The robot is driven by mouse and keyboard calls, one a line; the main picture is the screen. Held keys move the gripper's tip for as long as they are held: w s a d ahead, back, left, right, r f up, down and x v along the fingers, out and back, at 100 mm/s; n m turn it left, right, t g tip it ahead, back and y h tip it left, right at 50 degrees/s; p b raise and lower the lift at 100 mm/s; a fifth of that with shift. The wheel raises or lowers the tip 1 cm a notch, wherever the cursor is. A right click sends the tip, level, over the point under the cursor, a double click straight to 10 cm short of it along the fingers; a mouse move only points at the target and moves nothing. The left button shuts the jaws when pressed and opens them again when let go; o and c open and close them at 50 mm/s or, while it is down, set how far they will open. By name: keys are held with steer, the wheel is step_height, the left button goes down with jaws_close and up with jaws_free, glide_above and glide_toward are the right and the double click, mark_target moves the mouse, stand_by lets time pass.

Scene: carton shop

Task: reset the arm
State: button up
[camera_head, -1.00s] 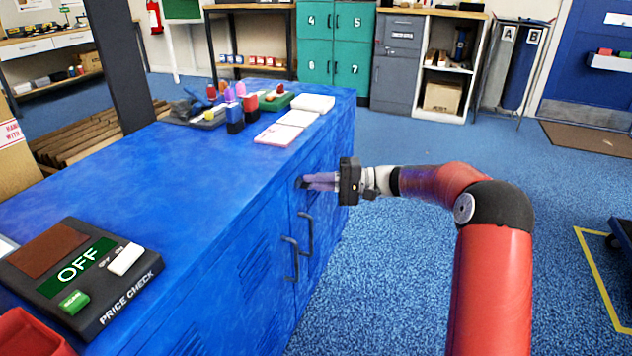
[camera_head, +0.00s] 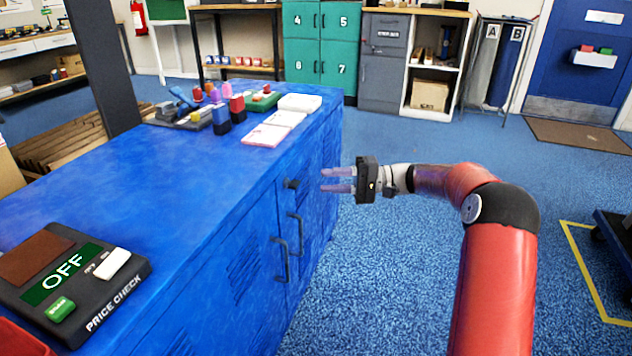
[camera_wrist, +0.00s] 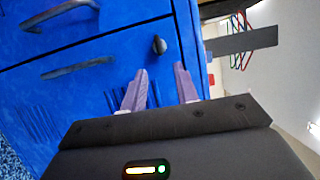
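My gripper (camera_head: 338,180) is at the end of my red arm, in front of the blue cabinet (camera_head: 190,230) on its right side. Its two purple fingers are apart with nothing between them, and they also show in the wrist view (camera_wrist: 160,90). The fingertips point toward a small dark knob (camera_head: 292,184) on the cabinet and stand clear of it. The knob appears in the wrist view (camera_wrist: 159,45) just beyond the fingers.
Two dark bar handles (camera_head: 279,258) are on the cabinet front. A price check device (camera_head: 75,285) reading OFF and several stamps (camera_head: 221,118) are on the cabinet top. Blue floor is open to the right, with a dark cart (camera_head: 615,245) at the edge.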

steer(key=shift+d, duration=0.5)
steer(key=s+a+r+h+p, duration=0.1)
steer(key=s+r+h, duration=0.1)
steer(key=s+h, duration=0.5)
steer(key=s+a+r+h, duration=0.2)
steer(key=s+h, duration=0.1)
steer(key=s, duration=0.7)
steer(key=s+d+t+h+p, duration=0.1)
steer(key=s+d+t+h, duration=0.2)
steer(key=s+d, duration=0.3)
steer(key=s+d+t+h, duration=0.3)
steer(key=s+d+h, duration=0.2)
steer(key=s, duration=0.9)
steer(key=shift+s+d+f+t+p, duration=0.25)
steer(key=shift+d+f+t+p, duration=0.1)
steer(key=shift+d, duration=0.45)
steer(key=shift+o, duration=0.3)
